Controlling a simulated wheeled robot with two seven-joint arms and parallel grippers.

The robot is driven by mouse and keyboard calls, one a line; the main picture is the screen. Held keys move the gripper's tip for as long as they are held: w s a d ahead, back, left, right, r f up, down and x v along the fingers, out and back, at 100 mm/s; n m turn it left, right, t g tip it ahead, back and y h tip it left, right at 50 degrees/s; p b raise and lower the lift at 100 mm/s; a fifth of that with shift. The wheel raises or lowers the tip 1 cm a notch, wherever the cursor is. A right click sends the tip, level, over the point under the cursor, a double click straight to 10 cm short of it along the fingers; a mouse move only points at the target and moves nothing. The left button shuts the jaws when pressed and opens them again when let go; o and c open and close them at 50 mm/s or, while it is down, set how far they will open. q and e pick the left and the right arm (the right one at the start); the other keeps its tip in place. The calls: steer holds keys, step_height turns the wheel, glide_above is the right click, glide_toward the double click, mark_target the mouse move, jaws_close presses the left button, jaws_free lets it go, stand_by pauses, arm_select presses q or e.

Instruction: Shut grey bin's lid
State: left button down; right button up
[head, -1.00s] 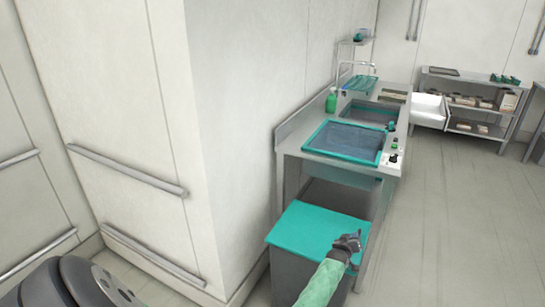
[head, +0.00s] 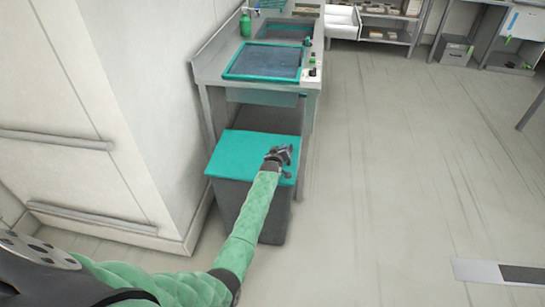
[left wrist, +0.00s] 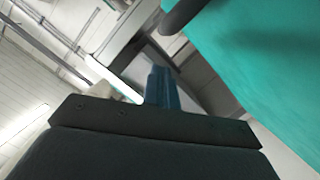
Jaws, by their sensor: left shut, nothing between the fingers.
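The grey bin (head: 272,225) stands on the floor under the front of the sink counter. Its teal lid (head: 238,155) lies flat across the top in the head view, with no clear gap showing. My left gripper (head: 283,153) is shut and empty at the right part of the lid; whether it touches cannot be told. In the left wrist view the teal lid (left wrist: 265,60) fills the upper right, close to the gripper. My left forearm hides part of the bin's front. My right gripper is not in view.
The sink counter (head: 212,70) with a teal-rimmed basin stands right behind the bin. A white wall block (head: 130,110) is at the left. A grey cabinet (head: 453,50) and shelves stand at the back. The floor (head: 390,160) to the right is clear.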

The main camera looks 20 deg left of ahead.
arm_select(q)
steer(key=shift+s+a+r, duration=0.1)
steer(key=shift+s+r, duration=0.1)
steer(key=shift+r, duration=0.05)
steer(key=shift+s, duration=0.25)
steer(key=shift+b+v, duration=0.45)
steer(key=shift+v, duration=0.55)
steer(key=b+v, duration=0.1)
steer(key=v, duration=0.6)
steer(key=shift+r+b, duration=0.2)
steer(key=shift+b, duration=0.15)
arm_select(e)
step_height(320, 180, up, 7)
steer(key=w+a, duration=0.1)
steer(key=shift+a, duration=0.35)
